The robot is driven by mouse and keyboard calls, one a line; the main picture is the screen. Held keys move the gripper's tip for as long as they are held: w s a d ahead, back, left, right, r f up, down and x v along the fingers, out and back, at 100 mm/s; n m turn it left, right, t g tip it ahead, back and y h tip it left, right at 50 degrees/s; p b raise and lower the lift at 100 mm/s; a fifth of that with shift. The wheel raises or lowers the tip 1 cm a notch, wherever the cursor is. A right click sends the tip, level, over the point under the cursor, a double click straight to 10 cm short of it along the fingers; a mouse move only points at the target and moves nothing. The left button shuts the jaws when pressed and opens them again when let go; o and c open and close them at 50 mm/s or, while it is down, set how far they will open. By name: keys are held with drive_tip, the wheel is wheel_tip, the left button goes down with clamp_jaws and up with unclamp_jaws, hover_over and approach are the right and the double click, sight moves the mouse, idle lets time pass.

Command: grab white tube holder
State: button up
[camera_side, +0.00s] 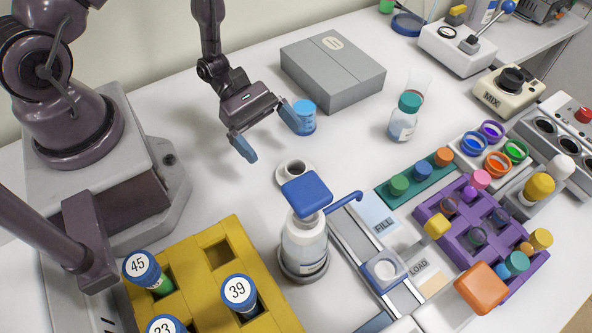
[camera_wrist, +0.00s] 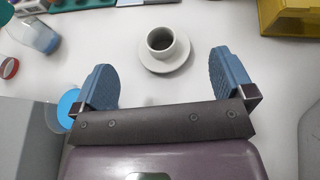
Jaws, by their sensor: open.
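A small white round holder (camera_side: 292,172) with a dark opening and a wide flat base stands upright on the white table, behind the blue-topped bottle. In the wrist view the white holder (camera_wrist: 180,62) is ahead of the fingers, roughly midway between them. My gripper (camera_side: 270,137) is open and empty, pointing down above the table, a little behind the holder and apart from it. Its two blue fingers also show in the wrist view, where my gripper (camera_wrist: 162,60) spans wider than the holder.
A blue-lidded jar (camera_side: 304,112) stands close by one finger. A grey box (camera_side: 333,68) is behind it. The blue-topped bottle (camera_side: 304,240) stands in front of the holder, the yellow rack (camera_side: 215,290) at front left, the purple rack (camera_side: 470,240) at right. Table left of the holder is clear.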

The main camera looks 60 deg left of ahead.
drive_tip(key=shift+d+f, duration=0.15)
drive_tip(key=shift+f, duration=0.15)
drive_tip(key=x, duration=0.7)
drive_tip(key=shift+w, duration=0.1)
drive_tip(key=shift+c, duration=0.5)
drive_tip(key=c, duration=0.8)
drive_tip(key=shift+r, duration=0.1)
